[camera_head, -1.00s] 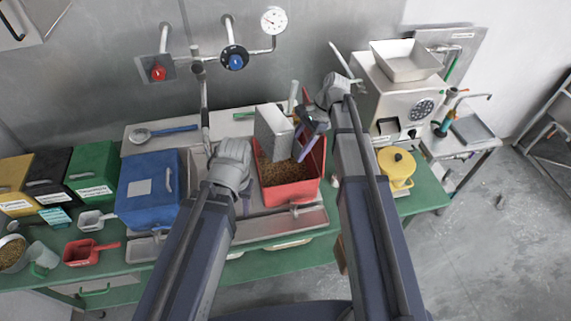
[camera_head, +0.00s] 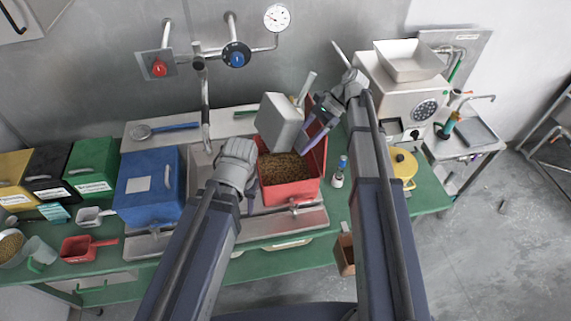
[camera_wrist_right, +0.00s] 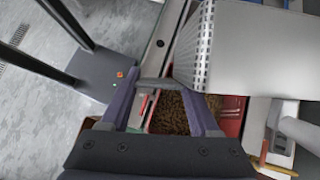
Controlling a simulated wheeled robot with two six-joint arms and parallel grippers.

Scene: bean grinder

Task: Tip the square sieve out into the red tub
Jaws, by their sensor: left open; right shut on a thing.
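The square sieve (camera_head: 280,122) is a grey metal box, held tilted above the red tub (camera_head: 291,193). Its perforated side shows in the right wrist view (camera_wrist_right: 203,45). The tub stands on the bench with brown beans (camera_head: 284,167) inside. My right gripper (camera_head: 310,141) is shut on the sieve, at the sieve's right; in the right wrist view a grey bar lies between its fingers (camera_wrist_right: 158,112). The sieve's inside is hidden, and I see no beans falling. My left gripper (camera_head: 249,188) is open beside the tub's left wall; its fingers are mostly hidden behind my wrist.
A blue bin (camera_head: 149,190) stands left of the tub. A small blue-topped bottle (camera_head: 338,178) and a yellow pot (camera_head: 403,164) are to the right. A metal machine (camera_head: 405,85) stands behind my right arm. A tap pipe (camera_head: 205,115) hangs behind my left gripper.

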